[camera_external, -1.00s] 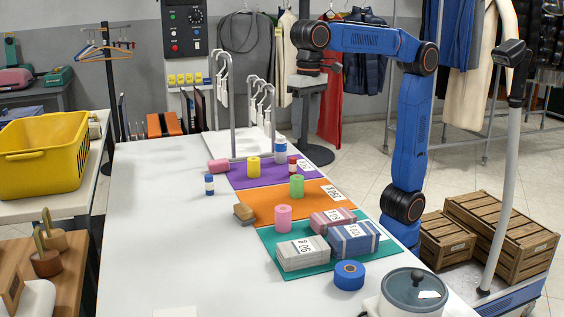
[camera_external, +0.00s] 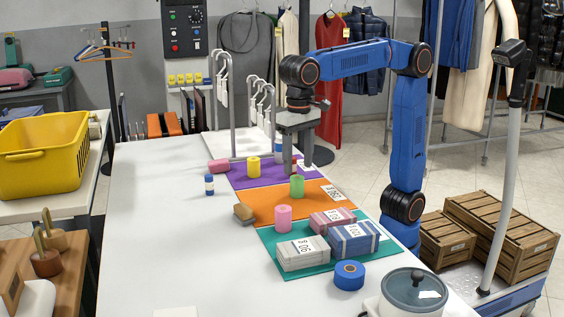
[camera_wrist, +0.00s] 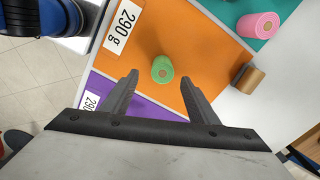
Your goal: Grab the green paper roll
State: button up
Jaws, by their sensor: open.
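The green paper roll (camera_external: 297,186) stands upright on the orange mat (camera_external: 262,208). In the wrist view the green roll (camera_wrist: 162,69) shows from above, a little beyond and between the fingertips. My gripper (camera_external: 297,170) points down above the table, just behind the green roll in the external view. In the wrist view its two fingers (camera_wrist: 158,85) are spread apart with nothing between them. The gripper is open and not visibly touching the roll.
A yellow roll (camera_external: 253,167) stands on the purple mat (camera_external: 237,181). Wrapped bundles (camera_external: 302,255) lie on the teal mat.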

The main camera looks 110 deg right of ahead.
aim_at(297, 177)
jog(key=shift+w+a+f, duration=0.1)
jog(key=shift+f, duration=1.6)
jog(key=shift+w+a+f, duration=0.1)
jog(key=shift+f, duration=1.6)
jog(key=c, duration=1.1)
